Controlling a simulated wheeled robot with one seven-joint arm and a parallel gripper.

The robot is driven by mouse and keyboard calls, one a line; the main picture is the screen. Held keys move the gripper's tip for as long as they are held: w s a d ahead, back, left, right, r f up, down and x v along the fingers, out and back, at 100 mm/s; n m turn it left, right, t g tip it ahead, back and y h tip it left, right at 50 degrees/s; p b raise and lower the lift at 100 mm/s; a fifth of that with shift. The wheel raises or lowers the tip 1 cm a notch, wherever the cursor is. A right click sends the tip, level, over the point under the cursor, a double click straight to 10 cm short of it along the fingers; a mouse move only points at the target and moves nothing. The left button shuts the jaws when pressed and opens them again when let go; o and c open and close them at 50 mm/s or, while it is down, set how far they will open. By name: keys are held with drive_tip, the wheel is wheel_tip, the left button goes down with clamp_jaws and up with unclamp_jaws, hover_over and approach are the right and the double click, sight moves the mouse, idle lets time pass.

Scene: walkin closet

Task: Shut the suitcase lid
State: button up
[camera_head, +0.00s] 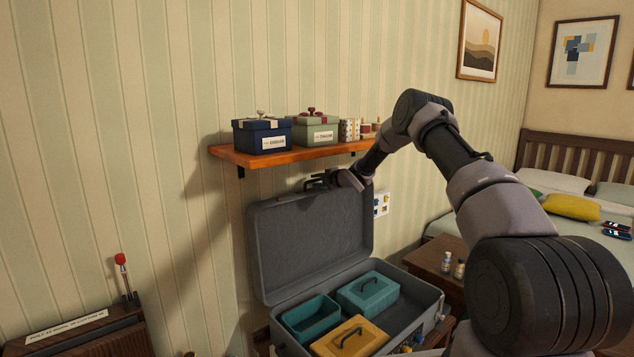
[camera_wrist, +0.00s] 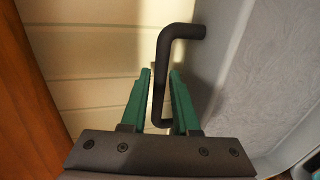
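The grey suitcase (camera_head: 410,308) stands open in the head view, its lid (camera_head: 312,240) raised upright against the striped wall. A dark handle (camera_head: 318,182) sits on the lid's top edge. My gripper is at that top edge, partly hidden by my arm in the head view. In the wrist view, the green fingers of my gripper (camera_wrist: 160,85) stand apart on either side of the dark handle (camera_wrist: 182,32). Narrow gaps show beside the handle; firm contact is not visible. The lid's grey surface (camera_wrist: 255,75) fills the right of the wrist view.
The suitcase base holds two teal boxes (camera_head: 368,294) and a yellow box (camera_head: 350,337). A wooden shelf (camera_head: 290,157) with several boxes hangs just above the lid. A nightstand (camera_head: 437,262) with small bottles and a bed (camera_head: 560,235) stand to the right.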

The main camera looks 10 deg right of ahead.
drive_tip(key=shift+c, duration=0.3)
clamp_jaws()
idle(1.1)
